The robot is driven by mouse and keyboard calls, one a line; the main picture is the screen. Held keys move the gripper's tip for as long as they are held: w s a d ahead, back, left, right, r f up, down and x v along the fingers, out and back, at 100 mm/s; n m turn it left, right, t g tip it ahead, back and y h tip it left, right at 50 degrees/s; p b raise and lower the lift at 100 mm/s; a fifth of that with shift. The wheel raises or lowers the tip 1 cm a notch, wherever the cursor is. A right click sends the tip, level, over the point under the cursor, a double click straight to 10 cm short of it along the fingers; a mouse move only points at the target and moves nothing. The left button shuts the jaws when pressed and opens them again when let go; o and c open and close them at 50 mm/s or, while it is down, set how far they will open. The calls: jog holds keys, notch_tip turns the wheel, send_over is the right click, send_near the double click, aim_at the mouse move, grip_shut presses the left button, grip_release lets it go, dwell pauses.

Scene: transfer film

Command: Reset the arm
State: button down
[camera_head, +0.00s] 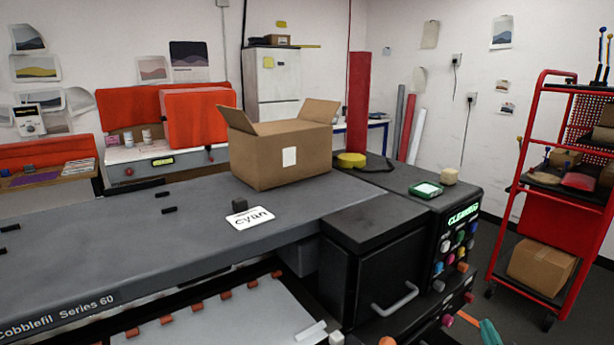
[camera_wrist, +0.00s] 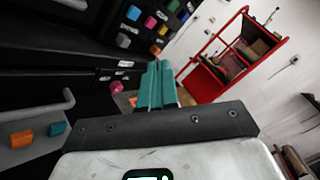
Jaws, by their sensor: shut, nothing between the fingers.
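My gripper shows in the wrist view as two teal fingers (camera_wrist: 156,84) side by side. They are shut and hold nothing. In the head view a teal tip of my gripper (camera_head: 489,332) shows at the bottom edge, right of the black machine's front. The rest of the arm is out of that view. The fingers point past the machine's button panel (camera_wrist: 150,25) and appear apart from it, though the exact gap is hard to tell.
A drawer handle (camera_head: 395,300) juts out in front. A red shelf cart (camera_head: 550,215) stands at right. Dark floor lies between machine and cart.

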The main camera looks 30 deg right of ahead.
jog(key=w+a+f+n+g+y, duration=0.1)
jog(key=a+f+n+y, duration=0.25)
jog(key=a+n, duration=0.4)
jog(key=a+f+n+g+y, duration=0.25)
jog(key=a+n+y, duration=0.3)
jog(key=a, duration=0.35)
jog(key=w+a+f+n+y, duration=0.1)
jog(key=a+f+n+y, duration=0.2)
jog(key=a+n, duration=0.5)
jog(key=s+a+f+n+g, duration=0.1)
jog(key=s+a+n+g, duration=0.4)
jog(key=s, duration=0.4)
jog(key=s+a+f+n+g, duration=0.1)
jog(key=s+a+n+g, duration=0.3)
jog(key=s+n, duration=0.3)
jog(key=shift+s+a+n+g, duration=0.4)
jog(key=shift+s+a, duration=0.2)
jog(key=shift+s, duration=0.25)
